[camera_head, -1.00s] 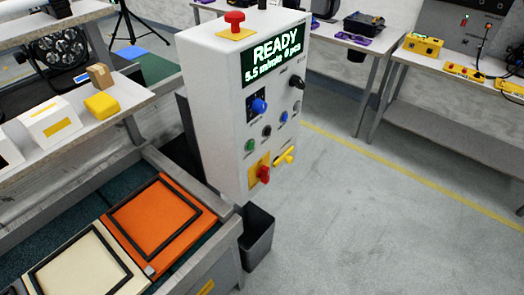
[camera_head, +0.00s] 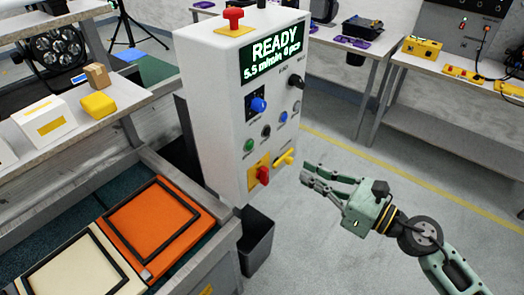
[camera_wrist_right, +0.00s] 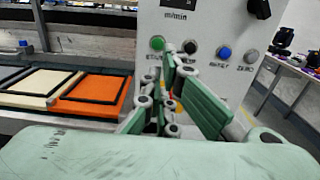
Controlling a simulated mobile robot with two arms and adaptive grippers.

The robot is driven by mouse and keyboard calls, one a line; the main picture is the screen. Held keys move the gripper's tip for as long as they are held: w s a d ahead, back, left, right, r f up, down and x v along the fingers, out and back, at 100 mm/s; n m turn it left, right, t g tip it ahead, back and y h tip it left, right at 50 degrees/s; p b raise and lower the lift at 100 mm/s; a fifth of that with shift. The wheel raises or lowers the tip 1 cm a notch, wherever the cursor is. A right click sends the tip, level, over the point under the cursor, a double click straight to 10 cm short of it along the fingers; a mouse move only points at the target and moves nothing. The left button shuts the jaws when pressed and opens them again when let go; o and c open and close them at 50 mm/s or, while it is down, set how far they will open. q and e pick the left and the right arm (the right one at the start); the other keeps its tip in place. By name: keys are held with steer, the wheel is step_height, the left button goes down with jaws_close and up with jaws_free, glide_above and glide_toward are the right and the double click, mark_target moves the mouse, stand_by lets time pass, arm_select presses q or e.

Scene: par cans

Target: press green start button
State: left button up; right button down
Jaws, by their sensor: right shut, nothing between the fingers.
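The green start button (camera_head: 249,145) is on the front of the white control box (camera_head: 222,110), at the left of a row with a black and a blue button. It also shows in the right wrist view (camera_wrist_right: 157,43), up and left of the fingers. The box's display (camera_head: 274,58) reads READY. My right gripper (camera_head: 304,174) is shut and empty, to the right of the box's lower part and apart from the green button in the head view. Its fingers (camera_wrist_right: 172,98) show in the wrist view below the button row. My left gripper is not in view.
A red switch on a yellow plate (camera_head: 259,174) and a yellow handle (camera_head: 284,159) stick out below the buttons. A red mushroom button (camera_head: 233,18) is on top. A conveyor with an orange tray (camera_head: 196,242) lies left.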

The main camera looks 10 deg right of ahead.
steer(key=shift+r, duration=0.1)
steer(key=p, duration=0.6)
glide_toward(253, 145)
steer(key=x, duration=0.5)
steer(key=shift+w+a+r, duration=0.15)
steer(key=shift+w+a, duration=0.05)
steer(key=shift+a, duration=0.05)
steer(key=shift+x, duration=0.75)
